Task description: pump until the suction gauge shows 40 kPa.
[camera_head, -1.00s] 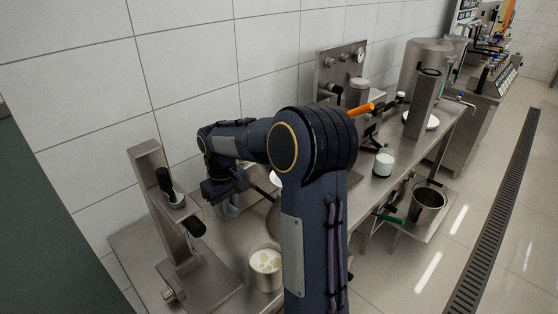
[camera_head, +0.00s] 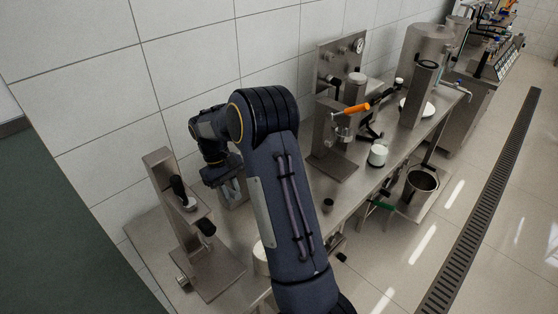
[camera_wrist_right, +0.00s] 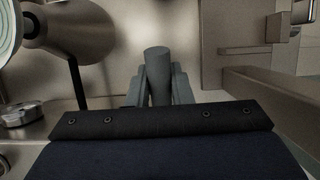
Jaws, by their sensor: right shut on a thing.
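The suction gauge (camera_head: 360,45) is a small round white dial on the upright steel panel (camera_head: 338,62) at the back. Its reading is too small to make out. My right gripper (camera_head: 232,190) is low over the bench behind my right arm, well to the left of the gauge. In the wrist view the right gripper (camera_wrist_right: 158,88) is shut around a grey round bar (camera_wrist_right: 156,62), whose end stands out beyond the fingers. I cannot tell whether this bar is the pump handle, since its base is hidden. My left gripper is not in view.
A steel stand with black handles (camera_head: 180,215) is left of my right gripper. A stand with an orange handle (camera_head: 357,108) and a white cup (camera_head: 377,155) are to the right. A steel pot (camera_head: 419,186) sits lower, beyond the bench edge. My arm hides the bench's middle.

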